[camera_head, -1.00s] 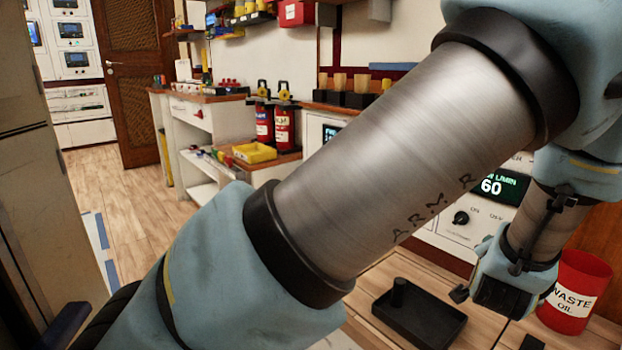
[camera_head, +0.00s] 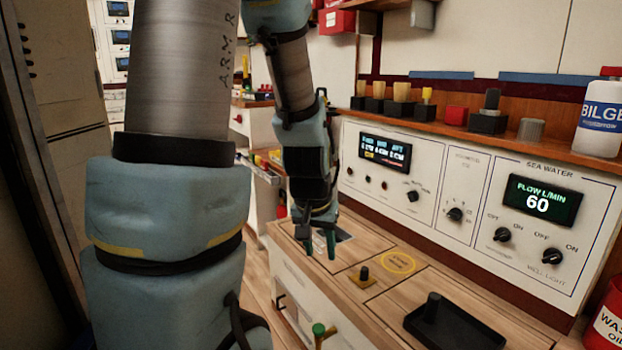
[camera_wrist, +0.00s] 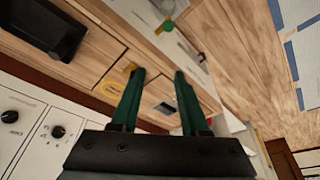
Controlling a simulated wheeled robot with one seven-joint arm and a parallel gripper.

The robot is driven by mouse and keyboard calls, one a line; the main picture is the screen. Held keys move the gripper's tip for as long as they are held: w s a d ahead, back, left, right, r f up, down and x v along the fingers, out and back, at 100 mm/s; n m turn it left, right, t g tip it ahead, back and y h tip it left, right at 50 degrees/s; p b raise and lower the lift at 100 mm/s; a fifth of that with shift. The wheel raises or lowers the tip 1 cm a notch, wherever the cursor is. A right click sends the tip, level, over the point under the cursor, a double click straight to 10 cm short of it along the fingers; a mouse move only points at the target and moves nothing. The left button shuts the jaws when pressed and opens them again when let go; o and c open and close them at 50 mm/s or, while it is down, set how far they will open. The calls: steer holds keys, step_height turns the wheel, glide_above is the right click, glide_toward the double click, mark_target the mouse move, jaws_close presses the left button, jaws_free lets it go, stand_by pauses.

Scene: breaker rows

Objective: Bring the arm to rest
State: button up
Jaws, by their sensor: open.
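My arm stands at the left of the head view, its forearm reaching over to a wrist that hangs down. My gripper (camera_head: 325,243) points down above the left part of the wooden bench top (camera_head: 378,243). Its two green fingers are apart with nothing between them. The wrist view also shows the open gripper (camera_wrist: 158,74), with bench and floor beyond its fingers. It appears clear of the bench, though the exact gap is hard to tell.
A black tray (camera_head: 480,333) and a small knob on a yellow base (camera_head: 364,278) are on the bench. A white control panel (camera_head: 400,212) rises behind it. A red waste oil bin (camera_head: 607,325) stands at the right. A green-topped lever (camera_head: 319,330) is at the front edge.

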steer(key=s+a+r+n+g+y, duration=0.15)
steer(key=s+a, duration=0.25)
steer(key=a, duration=0.4)
step_height(320, 180, up, 26)
steer(key=p, duration=2.6)
steer(key=shift+s+a+n, duration=0.25)
steer(key=shift+s+n, duration=0.2)
